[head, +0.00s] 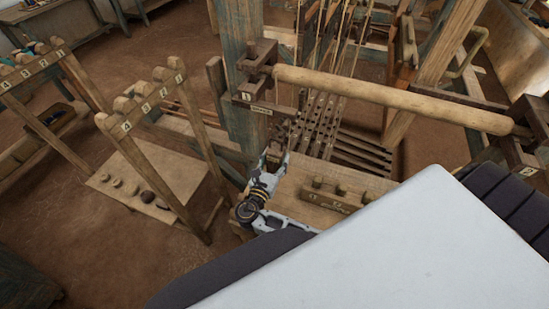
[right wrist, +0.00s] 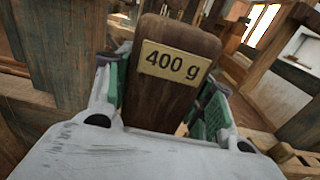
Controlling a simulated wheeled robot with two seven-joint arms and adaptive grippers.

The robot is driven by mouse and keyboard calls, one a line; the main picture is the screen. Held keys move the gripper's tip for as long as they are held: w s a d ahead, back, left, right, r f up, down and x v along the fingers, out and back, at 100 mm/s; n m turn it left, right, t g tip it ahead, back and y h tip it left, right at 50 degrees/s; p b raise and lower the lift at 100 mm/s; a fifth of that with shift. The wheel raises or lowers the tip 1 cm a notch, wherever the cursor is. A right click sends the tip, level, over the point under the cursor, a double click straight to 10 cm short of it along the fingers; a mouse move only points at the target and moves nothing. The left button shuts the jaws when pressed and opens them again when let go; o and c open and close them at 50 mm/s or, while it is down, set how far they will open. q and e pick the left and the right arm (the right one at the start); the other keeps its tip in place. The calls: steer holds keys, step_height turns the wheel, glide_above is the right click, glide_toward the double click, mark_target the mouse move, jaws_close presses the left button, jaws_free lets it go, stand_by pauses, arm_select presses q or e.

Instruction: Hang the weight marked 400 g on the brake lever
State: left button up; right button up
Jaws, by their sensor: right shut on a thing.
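My right gripper (head: 276,160) is in the middle of the head view, low beside the loom's left post. In the right wrist view, its green-padded fingers (right wrist: 165,95) are shut on the 400 g weight (right wrist: 163,100). The weight is a dark wooden piece with a brass plate reading "400 g". I cannot make out the brake lever clearly. My left gripper is not in view.
A wooden block with several knobs (head: 335,201) stands on the bench (head: 290,190) right of the gripper. A thick wooden roller (head: 395,97) crosses above. The loom post (head: 250,70) stands close by.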

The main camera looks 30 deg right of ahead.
steer(key=shift+w+d, duration=0.2)
steer(key=shift+w, duration=0.05)
steer(key=b+x, duration=0.4)
steer(key=x, duration=0.7)
steer(key=shift+f, duration=0.3)
stand_by(1.5)
steer(key=shift+f, duration=0.15)
stand_by(0.5)
